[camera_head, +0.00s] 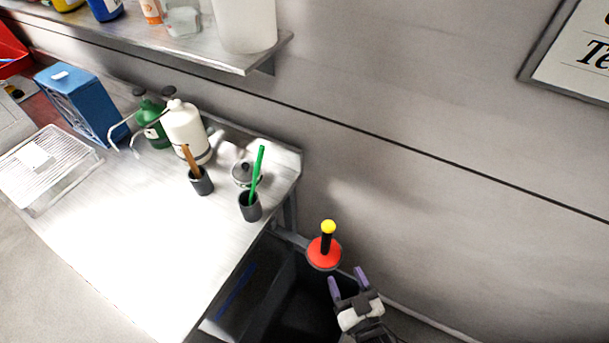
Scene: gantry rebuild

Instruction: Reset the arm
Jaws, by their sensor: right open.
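My right gripper (347,281) is at the lower middle right of the head view, past the right end of the metal table. Its two purple-tipped fingers are apart, with nothing between them. The fingers point up the picture, towards a red disc-shaped thing (323,256) with a black stem and yellow top. A gap shows between the fingers and this red thing. My left gripper is not in the view.
The metal table (130,260) holds two dark cups (202,186) (250,210) with sticks, pump bottles (187,132), a blue box (82,105) and a wire rack (45,165). A dark bin (300,305) stands beside the table. A shelf (150,38) hangs above. The wall is at right.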

